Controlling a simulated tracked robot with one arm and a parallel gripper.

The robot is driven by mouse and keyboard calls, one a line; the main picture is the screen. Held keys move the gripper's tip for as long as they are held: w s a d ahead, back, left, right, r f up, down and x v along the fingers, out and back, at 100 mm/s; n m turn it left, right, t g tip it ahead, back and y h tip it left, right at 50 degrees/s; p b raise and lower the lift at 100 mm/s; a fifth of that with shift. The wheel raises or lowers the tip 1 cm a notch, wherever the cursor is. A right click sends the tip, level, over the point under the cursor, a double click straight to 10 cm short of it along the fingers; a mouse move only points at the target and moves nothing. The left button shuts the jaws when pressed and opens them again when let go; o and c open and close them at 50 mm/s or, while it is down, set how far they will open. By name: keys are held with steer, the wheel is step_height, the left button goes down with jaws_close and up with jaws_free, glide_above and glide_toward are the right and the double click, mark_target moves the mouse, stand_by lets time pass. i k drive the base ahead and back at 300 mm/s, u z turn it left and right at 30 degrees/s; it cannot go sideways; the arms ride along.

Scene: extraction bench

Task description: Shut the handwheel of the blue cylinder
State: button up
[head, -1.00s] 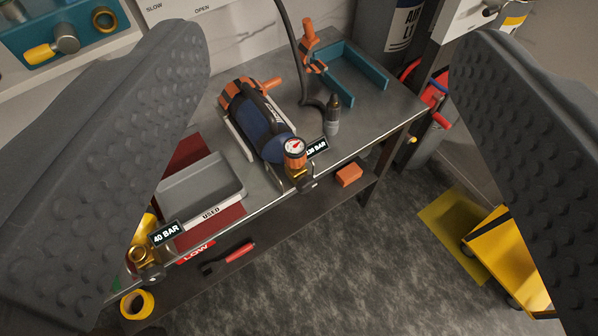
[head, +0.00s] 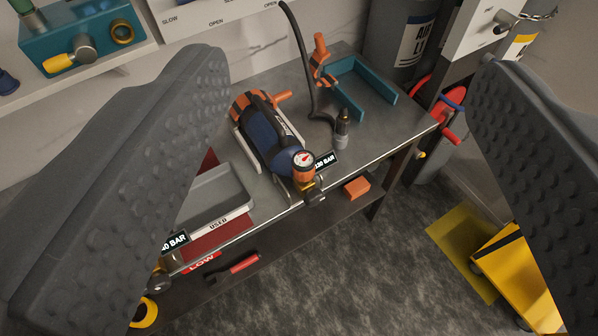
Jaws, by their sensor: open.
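The blue cylinder (head: 262,140) lies in a light cradle on the metal bench, with orange ends and a dark hose or strap along its top. A round gauge (head: 304,160) with a red and white face sits on its near end. Brass valve parts and a small dark knob (head: 316,197) show below the gauge, at the bench's front edge; I cannot make out clearly which part is the handwheel. My gripper (head: 352,72) is open and empty. Its two grey studded pads stand left and right in the picture, with the cylinder between them and touching neither.
A grey tray (head: 207,197) marked USED lies left of the cylinder, partly behind my left pad. A black nozzle (head: 342,127) and a teal bracket (head: 364,108) stand to its right. An orange block (head: 357,187) lies on the lower shelf. A yellow cart (head: 503,262) stands lower right.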

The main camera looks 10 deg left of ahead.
mark_target(313, 197)
steer(key=u, duration=1.6)
steer(key=k, duration=1.25)
steer(key=z, duration=1.4)
steer(key=i, duration=0.5)
steer(key=z, duration=0.1)
